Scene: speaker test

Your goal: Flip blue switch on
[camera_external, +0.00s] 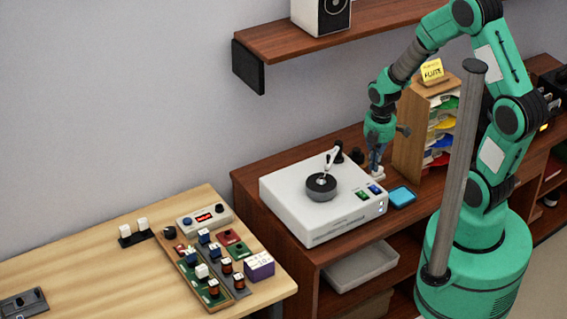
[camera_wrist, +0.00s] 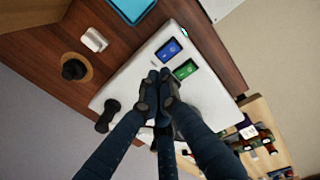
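A white box (camera_external: 290,200) stands on the dark wooden cabinet, with a blue switch (camera_external: 375,189) and a green switch (camera_external: 362,196) near its right corner. In the wrist view the blue switch (camera_wrist: 168,51) lies just beyond my fingertips, and the green switch (camera_wrist: 186,69) sits beside it. My gripper (camera_external: 375,173) points down over that corner of the box. In the wrist view my gripper (camera_wrist: 159,77) has its fingertips together with nothing visible between them. I cannot tell whether the tips touch the box or which way the blue switch is set.
A black dial with a lever (camera_external: 321,186) is on top of the box. A light blue pad (camera_external: 401,197) lies right of the box. A wooden rack (camera_external: 411,130) stands behind it. A shelf (camera_external: 300,40) hangs above. A table with small switches (camera_external: 205,250) is at left.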

